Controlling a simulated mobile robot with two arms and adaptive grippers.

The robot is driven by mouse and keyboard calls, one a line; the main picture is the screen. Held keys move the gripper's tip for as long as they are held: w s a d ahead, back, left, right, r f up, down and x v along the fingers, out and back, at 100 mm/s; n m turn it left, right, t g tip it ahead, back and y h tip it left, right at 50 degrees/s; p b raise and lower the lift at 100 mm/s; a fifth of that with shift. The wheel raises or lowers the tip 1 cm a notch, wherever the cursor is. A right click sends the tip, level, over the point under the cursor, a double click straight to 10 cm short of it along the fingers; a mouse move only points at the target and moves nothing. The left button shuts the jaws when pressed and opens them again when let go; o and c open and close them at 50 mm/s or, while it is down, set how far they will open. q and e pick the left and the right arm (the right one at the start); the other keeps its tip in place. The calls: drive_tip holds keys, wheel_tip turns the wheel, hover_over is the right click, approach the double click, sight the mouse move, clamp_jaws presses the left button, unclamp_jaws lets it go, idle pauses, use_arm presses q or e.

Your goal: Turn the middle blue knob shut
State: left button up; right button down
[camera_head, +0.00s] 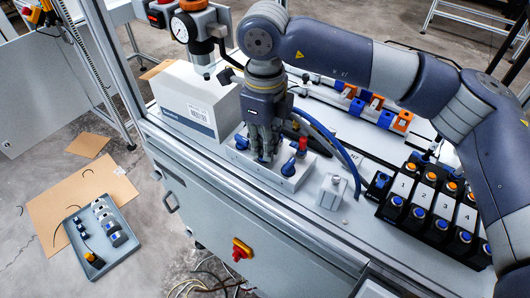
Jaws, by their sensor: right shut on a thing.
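A light grey valve block (270,177) sits on the cabinet top. It carries a row of blue knobs; the left one (241,142) and the right one (289,167) show clear of the gripper. My right gripper (263,156) reaches down from above between those two. It is shut on the middle blue knob, which is mostly hidden by the fingers, so its angle cannot be told. My left gripper is not in view.
A red knob (303,144) stands just right of the gripper. A white box (200,101) stands close on the left and a blue hose (335,140) curves past on the right. A small grey metal block (331,192) and black button boxes (410,205) stand farther right.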

drive_tip(key=shift+r+m+b, duration=0.1)
drive_tip(key=shift+m+b, duration=0.65)
drive_tip(key=shift+m, duration=0.25)
drive_tip(key=shift+w, duration=0.1)
drive_tip(key=c, duration=1.7)
unclamp_jaws()
wheel_tip(320, 180, up, 12)
